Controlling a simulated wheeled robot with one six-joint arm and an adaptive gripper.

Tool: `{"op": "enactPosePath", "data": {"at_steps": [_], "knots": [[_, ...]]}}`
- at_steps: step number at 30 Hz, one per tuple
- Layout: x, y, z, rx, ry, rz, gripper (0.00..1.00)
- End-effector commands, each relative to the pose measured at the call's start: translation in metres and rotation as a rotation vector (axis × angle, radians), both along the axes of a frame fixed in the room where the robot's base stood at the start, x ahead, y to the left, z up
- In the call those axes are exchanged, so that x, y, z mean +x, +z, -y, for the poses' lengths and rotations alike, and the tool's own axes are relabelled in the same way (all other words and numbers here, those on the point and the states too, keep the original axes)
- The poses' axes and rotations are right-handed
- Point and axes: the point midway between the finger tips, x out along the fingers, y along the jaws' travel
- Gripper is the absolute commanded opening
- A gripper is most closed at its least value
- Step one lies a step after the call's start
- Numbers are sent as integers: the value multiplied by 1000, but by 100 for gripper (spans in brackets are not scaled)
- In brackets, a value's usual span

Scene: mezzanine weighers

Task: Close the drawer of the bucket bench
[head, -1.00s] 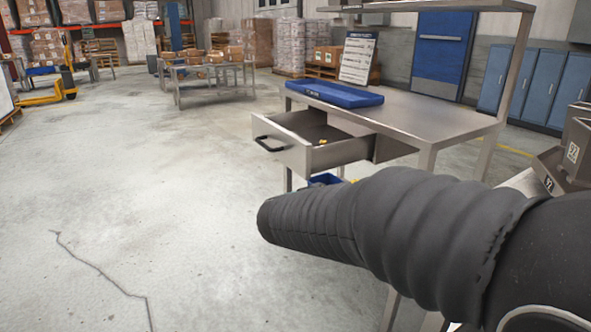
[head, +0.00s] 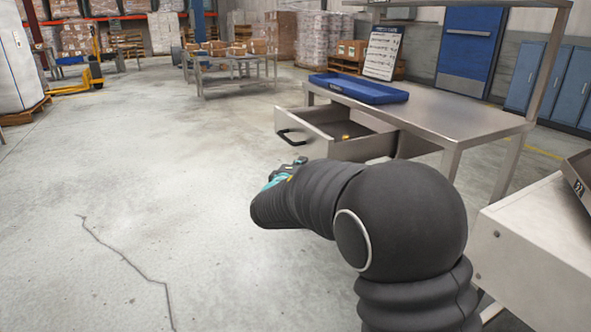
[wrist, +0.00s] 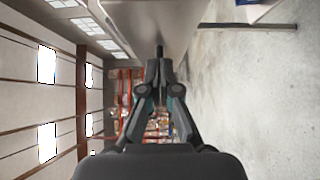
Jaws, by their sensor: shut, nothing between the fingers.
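The bench is a grey metal table (head: 430,108) with its drawer (head: 318,143) pulled open toward the left. The drawer front has a black bar handle (head: 289,137), and a small yellow item lies inside. My gripper (head: 297,163) shows just below and in front of the drawer front in the head view, partly hidden by my arm. In the wrist view my gripper (wrist: 159,52) is shut and empty, its tips close to a smooth grey panel (wrist: 165,20), likely the drawer front. I cannot tell whether they touch.
A blue tray (head: 358,89) and a sign board (head: 383,52) stand on or behind the bench. A grey cabinet with a dark tray (head: 540,235) is close at the right. Open concrete floor (head: 130,190) lies to the left. Another table (head: 235,80) stands farther back.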

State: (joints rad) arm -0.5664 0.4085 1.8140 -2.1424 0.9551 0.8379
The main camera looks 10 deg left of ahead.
Motion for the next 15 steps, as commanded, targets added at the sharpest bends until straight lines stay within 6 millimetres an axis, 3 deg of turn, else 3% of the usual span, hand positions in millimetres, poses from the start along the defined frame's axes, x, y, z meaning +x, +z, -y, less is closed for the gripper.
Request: {"op": "enactPosePath", "data": {"at_steps": [3, 9, 15], "knots": [[19, 1, 9, 0, -3, -2, 0], [32, 0, 30, 0, -3, -2, 0], [36, 0, 36, 0, -1, -1, 0]]}}
